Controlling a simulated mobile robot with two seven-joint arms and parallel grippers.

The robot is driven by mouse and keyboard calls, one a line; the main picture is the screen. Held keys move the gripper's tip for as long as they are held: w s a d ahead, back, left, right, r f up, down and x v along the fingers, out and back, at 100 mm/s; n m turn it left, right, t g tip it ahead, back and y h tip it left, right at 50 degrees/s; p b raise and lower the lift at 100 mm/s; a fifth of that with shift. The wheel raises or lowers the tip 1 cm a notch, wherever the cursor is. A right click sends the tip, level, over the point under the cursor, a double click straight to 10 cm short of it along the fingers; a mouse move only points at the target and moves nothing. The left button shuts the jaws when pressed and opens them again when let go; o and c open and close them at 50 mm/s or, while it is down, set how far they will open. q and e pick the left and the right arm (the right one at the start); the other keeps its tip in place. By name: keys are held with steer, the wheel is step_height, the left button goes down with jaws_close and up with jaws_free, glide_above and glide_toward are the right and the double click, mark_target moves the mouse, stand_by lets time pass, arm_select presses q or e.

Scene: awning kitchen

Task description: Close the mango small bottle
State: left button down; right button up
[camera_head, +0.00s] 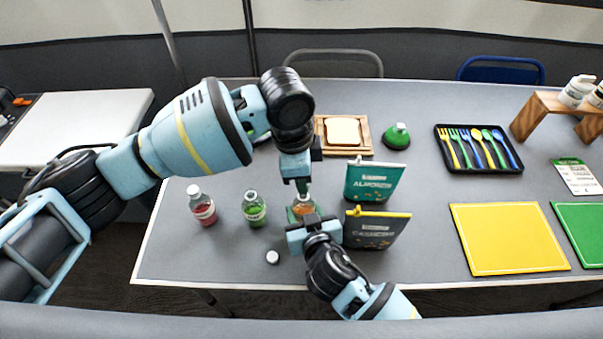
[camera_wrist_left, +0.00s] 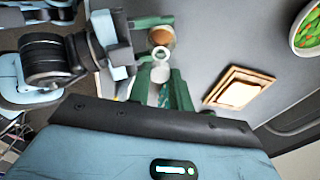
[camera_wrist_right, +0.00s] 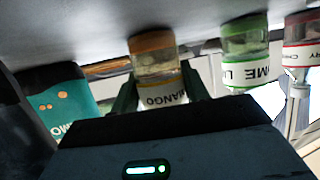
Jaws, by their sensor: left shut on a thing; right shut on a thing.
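The mango bottle (camera_head: 302,206), with orange contents, stands on the grey table. My right gripper (camera_head: 304,217) is shut around its body from the near side; the right wrist view shows the bottle's MANGO label (camera_wrist_right: 160,95) between the fingers. My left gripper (camera_head: 301,187) points down directly above the bottle. In the left wrist view, its green fingers are shut on a white cap (camera_wrist_left: 160,73) in line with the bottle (camera_wrist_left: 160,37). Whether the cap touches the bottle's neck is hard to tell.
A lime bottle (camera_head: 254,210) and a cherry bottle (camera_head: 203,208) stand to the left. A loose white cap (camera_head: 272,257) lies in front. Almonds (camera_head: 373,182) and cashew (camera_head: 376,230) bags stand close on the right. A bread board (camera_head: 343,134) lies behind.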

mark_target(303, 208)
arm_select(q)
steer(key=shift+f, duration=0.15)
steer(key=shift+f, duration=0.75)
steer(key=shift+f, duration=0.55)
